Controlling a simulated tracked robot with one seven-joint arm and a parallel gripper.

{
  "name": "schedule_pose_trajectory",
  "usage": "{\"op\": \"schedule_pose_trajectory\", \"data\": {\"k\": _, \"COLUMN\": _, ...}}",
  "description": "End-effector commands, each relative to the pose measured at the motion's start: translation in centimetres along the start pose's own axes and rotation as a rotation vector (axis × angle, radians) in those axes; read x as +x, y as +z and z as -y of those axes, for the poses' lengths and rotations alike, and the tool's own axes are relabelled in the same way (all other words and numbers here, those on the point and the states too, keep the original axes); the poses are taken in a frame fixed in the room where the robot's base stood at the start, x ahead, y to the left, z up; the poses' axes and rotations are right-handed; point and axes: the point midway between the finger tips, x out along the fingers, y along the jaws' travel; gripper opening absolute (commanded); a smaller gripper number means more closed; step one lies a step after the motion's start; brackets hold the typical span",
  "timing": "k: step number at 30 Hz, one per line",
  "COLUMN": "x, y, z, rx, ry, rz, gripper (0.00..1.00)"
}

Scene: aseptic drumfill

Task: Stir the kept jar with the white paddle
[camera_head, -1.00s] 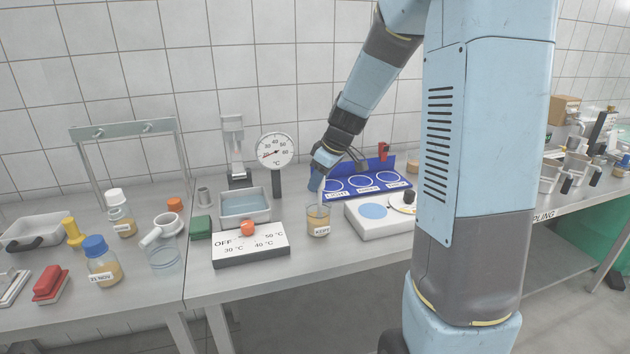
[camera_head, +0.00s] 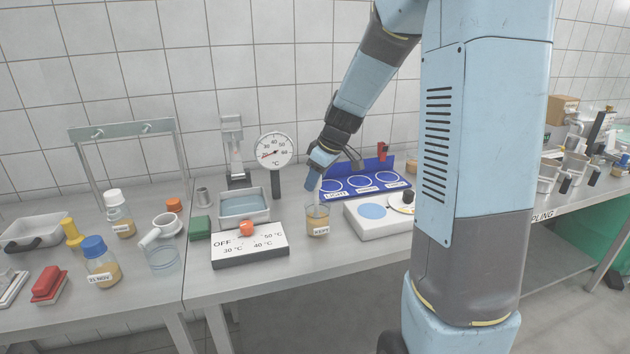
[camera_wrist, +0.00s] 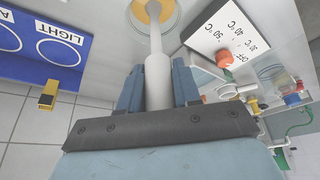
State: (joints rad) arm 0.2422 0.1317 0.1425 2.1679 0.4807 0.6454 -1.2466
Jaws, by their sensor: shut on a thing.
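The kept jar (camera_head: 317,222) is a small clear glass with tan contents and a "KEPT" label, standing upright on the bench between the temperature control box and the white plate unit. My gripper (camera_head: 318,170) is above the jar, pointing down. In the wrist view my gripper (camera_wrist: 157,85) is shut on the white paddle (camera_wrist: 155,68), one blue finger on each side of its thick handle. The paddle's thin shaft runs down into the jar (camera_wrist: 168,12), where its end meets the tan contents. The paddle's tip is hidden.
The control box (camera_head: 250,245) with an orange knob stands left of the jar. The white unit (camera_head: 375,218) with a blue disc is close on its right. A blue rack (camera_head: 362,182), a dial thermometer (camera_head: 275,150) and a water bath (camera_head: 244,210) stand behind.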

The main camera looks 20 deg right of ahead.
Motion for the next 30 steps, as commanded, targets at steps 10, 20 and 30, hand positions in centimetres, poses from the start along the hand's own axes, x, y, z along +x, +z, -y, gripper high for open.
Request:
{"op": "schedule_pose_trajectory", "data": {"k": 10, "x": -2.2, "y": -0.9, "z": 0.0, "rx": 0.0, "ry": 0.002, "rz": -0.002, "gripper": 0.02}}
{"op": "schedule_pose_trajectory", "data": {"k": 20, "x": -4.1, "y": -1.7, "z": 0.0, "rx": -0.001, "ry": 0.002, "rz": -0.001, "gripper": 0.02}}
{"op": "schedule_pose_trajectory", "data": {"k": 30, "x": -6.1, "y": -2.5, "z": 0.0, "rx": 0.0, "ry": 0.001, "rz": -0.001, "gripper": 0.02}}
